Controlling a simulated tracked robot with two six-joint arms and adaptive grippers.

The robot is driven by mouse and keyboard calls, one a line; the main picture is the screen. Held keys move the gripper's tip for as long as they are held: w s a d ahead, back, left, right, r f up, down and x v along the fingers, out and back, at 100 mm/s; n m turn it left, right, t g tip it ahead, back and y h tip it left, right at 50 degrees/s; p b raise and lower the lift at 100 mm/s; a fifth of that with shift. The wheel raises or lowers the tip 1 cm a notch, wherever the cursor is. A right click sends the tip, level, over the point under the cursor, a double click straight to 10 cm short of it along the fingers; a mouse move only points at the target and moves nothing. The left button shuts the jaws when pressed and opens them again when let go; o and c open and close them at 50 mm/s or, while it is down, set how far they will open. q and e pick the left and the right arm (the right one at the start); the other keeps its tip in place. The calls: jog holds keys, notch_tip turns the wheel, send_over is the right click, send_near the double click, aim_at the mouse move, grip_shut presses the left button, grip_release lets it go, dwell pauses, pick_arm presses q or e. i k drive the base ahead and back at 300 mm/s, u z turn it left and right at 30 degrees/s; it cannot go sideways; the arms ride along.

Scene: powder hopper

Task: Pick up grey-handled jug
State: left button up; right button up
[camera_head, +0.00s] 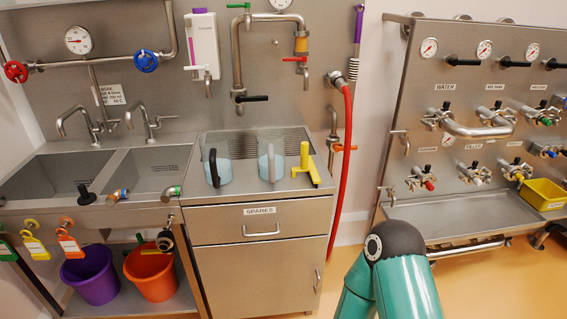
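The left jug (222,172) has a dark, near-black handle facing me. The right jug (278,168) has a light grey handle facing me. Both look upright and apart from each other. Neither of my grippers shows. One of my teal arms, with a dark rounded joint, rises at the bottom right, well in front of and to the right of the jugs.
A yellow tool (306,163) stands right of the jugs. A red hose (345,170) hangs beside the counter. Two sinks (50,172) lie left, with taps behind. Purple (91,276) and orange (151,272) buckets sit below. A valve panel (480,110) and yellow tray (542,195) are right.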

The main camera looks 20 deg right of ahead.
aim_at(271, 159)
jog(key=i, duration=1)
jog(key=z, duration=0.05)
